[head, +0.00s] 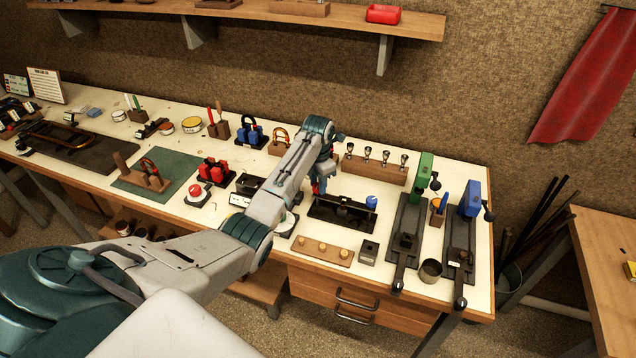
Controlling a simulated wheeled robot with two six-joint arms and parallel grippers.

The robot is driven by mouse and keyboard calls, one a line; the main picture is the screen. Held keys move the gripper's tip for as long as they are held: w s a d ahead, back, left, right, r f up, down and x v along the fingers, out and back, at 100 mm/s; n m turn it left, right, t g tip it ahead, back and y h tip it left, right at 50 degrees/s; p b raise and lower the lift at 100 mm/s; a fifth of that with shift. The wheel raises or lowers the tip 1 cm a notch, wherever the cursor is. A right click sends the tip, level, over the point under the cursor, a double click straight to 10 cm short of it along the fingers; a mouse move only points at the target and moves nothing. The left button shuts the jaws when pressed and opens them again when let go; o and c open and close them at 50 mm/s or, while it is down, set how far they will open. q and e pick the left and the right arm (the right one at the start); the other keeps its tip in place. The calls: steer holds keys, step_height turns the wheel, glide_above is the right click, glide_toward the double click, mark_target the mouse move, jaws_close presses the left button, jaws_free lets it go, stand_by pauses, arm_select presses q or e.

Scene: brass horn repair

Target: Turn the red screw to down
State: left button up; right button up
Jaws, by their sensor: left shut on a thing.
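My left arm reaches in from the lower left and bends down at the wrist over the bench. My left gripper (320,180) points down at the left end of a dark block (342,213). It is shut on a small red thing (316,189), which looks like the red screw and is mostly hidden by the fingers. Which way the screw points cannot be told. A blue knob (372,201) stands at the right end of the same block. My right gripper is not in view.
A wooden strip with brass knobs (322,250) and a small dark box (369,252) lie in front. A wooden rack of mouthpieces (375,169) stands behind. Green (424,170) and blue (471,199) clamp-like tools stand to the right, with a cup (430,272) between them.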

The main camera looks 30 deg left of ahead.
arm_select(q)
steer(key=shift+w+r, duration=0.1)
steer(key=shift+r, duration=0.1)
steer(key=o, duration=1)
steer(key=shift+f, duration=0.1)
steer(key=shift+c, duration=0.2)
step_height(320, 180, up, 8)
steer(key=b, duration=0.3)
steer(key=shift+f, duration=0.1)
steer(key=shift+r+p, duration=0.55)
steer(key=shift+r, duration=1)
steer(key=shift+f, duration=0.1)
